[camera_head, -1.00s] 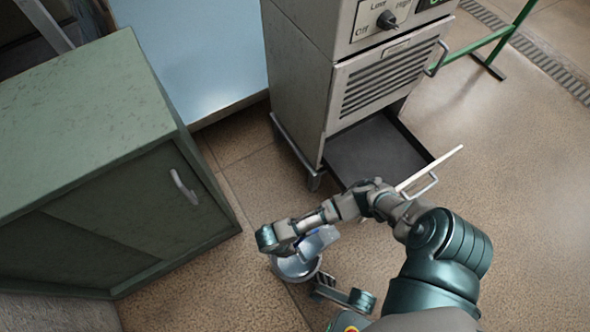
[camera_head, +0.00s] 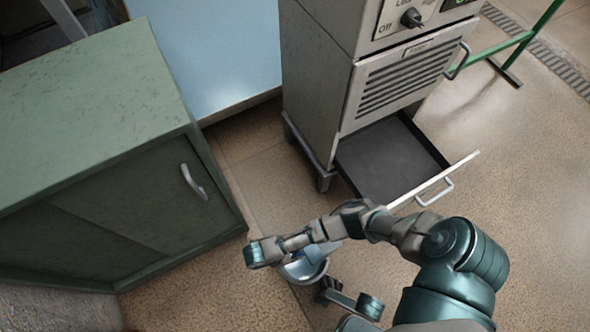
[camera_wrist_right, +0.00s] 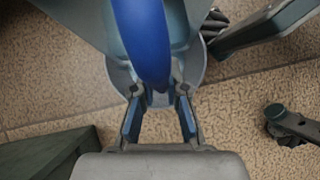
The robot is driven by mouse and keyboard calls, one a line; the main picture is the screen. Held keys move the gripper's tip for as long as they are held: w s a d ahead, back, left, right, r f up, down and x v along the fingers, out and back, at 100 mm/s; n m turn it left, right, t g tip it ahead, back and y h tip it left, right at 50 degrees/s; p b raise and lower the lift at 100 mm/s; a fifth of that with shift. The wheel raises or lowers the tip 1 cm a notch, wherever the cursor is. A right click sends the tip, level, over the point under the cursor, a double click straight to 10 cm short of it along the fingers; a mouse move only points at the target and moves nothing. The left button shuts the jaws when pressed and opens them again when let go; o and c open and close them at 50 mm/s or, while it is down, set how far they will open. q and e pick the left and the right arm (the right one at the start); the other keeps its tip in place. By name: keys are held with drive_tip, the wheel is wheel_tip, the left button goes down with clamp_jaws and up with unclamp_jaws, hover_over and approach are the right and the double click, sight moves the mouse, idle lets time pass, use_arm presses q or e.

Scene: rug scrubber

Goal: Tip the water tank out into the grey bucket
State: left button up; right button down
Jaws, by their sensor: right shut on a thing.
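My right gripper (camera_wrist_right: 158,98) is shut on the blue handle (camera_wrist_right: 146,40) of the water tank (camera_wrist_right: 85,18). In the head view, the pale bluish tank (camera_head: 325,250) shows only in part below my right wrist (camera_head: 275,249). The grey bucket (camera_head: 312,274) stands on the floor under it, partly hidden by my arm and the tank. In the right wrist view, the bucket's round rim (camera_wrist_right: 121,78) shows below the tank and behind the fingers. I cannot tell whether water is flowing. My left gripper is not in view.
A green cabinet (camera_head: 130,215) stands at the left. The grey machine (camera_head: 320,90) stands at the back with its dark drawer (camera_head: 388,158) open, close to my right arm. A light-blue surface (camera_head: 205,55) lies behind. Floor at the right is mostly free.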

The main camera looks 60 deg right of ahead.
drive_tip(key=a+h, duration=0.1)
drive_tip(key=w+a+f+g+h+b, duration=0.1)
drive_tip(key=g+h, duration=0.1)
drive_tip(key=shift+w+a+f+h+b, duration=0.3)
drive_tip(key=shift+w+a+f, duration=0.05)
drive_tip(key=shift+a+f, duration=0.05)
idle(0.6)
idle(4.0)
